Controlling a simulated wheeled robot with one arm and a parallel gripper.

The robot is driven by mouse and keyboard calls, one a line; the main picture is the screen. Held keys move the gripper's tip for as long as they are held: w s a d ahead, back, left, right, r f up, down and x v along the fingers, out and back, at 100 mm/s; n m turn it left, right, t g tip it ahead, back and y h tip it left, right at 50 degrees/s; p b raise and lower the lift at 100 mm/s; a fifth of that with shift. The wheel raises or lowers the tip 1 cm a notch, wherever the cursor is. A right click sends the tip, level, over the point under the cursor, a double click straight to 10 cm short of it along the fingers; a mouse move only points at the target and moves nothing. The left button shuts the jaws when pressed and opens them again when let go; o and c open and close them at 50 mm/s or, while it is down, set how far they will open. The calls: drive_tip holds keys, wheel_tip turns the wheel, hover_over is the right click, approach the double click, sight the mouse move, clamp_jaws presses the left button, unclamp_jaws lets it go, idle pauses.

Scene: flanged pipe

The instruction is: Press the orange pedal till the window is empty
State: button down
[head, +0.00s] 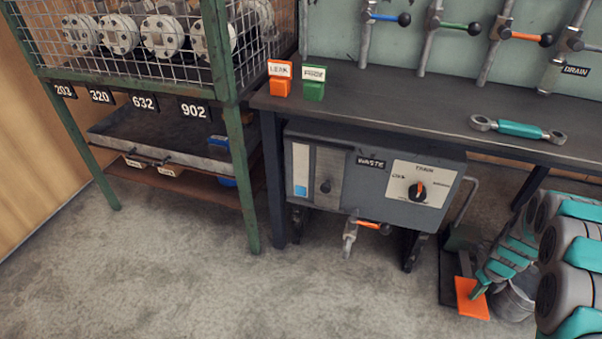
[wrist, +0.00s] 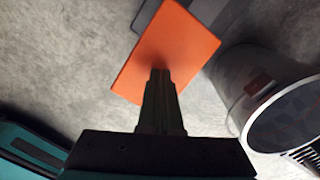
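The orange pedal (head: 472,300) is low at the floor, right of the waste unit (head: 375,180). In the wrist view it is a flat orange plate (wrist: 182,45). My gripper (head: 480,289) reaches down to the pedal's right edge in the head view. In the wrist view its fingers (wrist: 160,75) are together with nothing between them, and the tips overlap the plate. I cannot tell whether they press on it. The window (head: 301,170) on the unit's left front is pale, with blue liquid in its lowest part.
A round grey bucket (wrist: 285,100) stands close right of the pedal. Above is the workbench (head: 400,110). A green-framed rack (head: 236,150) stands left. Floor in front is clear.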

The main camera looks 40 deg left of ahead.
drive_tip(key=shift+f+b, duration=0.65)
drive_tip(key=shift+f, duration=1.25)
drive_tip(key=shift+r+p, duration=0.6)
drive_tip(key=shift+r, duration=4.1)
